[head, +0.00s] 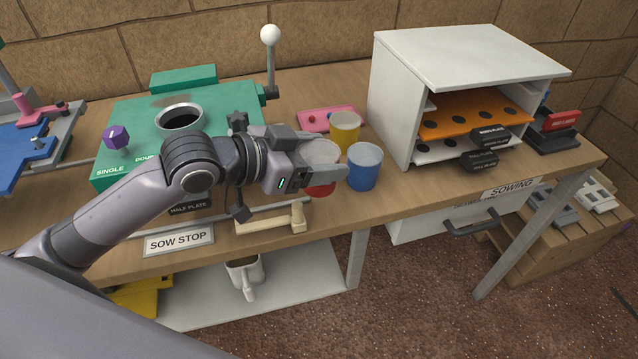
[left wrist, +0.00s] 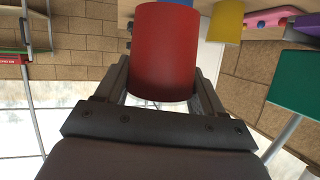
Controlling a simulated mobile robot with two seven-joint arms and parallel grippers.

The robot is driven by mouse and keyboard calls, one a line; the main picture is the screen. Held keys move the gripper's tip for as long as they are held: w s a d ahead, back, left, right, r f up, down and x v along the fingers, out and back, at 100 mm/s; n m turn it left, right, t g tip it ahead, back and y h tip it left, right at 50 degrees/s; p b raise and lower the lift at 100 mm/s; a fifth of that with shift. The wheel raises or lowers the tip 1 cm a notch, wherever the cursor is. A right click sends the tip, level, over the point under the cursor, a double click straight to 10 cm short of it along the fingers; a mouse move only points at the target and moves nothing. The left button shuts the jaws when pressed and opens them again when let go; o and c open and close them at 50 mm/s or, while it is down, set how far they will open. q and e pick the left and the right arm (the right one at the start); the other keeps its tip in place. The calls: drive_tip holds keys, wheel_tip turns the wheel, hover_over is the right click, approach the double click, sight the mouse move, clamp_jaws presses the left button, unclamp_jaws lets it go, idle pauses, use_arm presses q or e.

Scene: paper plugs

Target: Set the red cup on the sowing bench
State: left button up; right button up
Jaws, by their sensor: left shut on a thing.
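The red cup (head: 320,190) is upright near the front edge of the sowing bench (head: 390,215). My left gripper (head: 327,170) is shut on the red cup, with its fingers across the cup's sides. A finger hides the middle of the cup in the head view, and its pale inside shows above. In the left wrist view the red cup (left wrist: 165,55) fills the space between the fingers. I cannot tell whether its base touches the bench top. My right gripper is not in view.
A blue cup (head: 364,167) stands close to the right of the red cup, and a yellow cup (head: 345,131) behind. A white shelf unit (head: 390,100) stands further right. A green machine (head: 140,130) and a beige handle (head: 298,218) are left. Bare bench lies right of the blue cup.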

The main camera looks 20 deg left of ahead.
use_arm(q)
drive_tip(key=shift+f+b, duration=0.4)
drive_tip(key=shift+f, duration=2.25)
drive_tip(key=shift+f, duration=0.15)
drive_tip(key=o, duration=1)
drive_tip(key=shift+f, duration=0.1)
drive_tip(key=shift+o, duration=0.2)
drive_tip(key=shift+r, duration=0.2)
drive_tip(key=v, duration=1)
drive_tip(key=shift+s+a+r, duration=0.1)
drive_tip(key=shift+a, duration=0.05)
drive_tip(key=shift+v, duration=0.75)
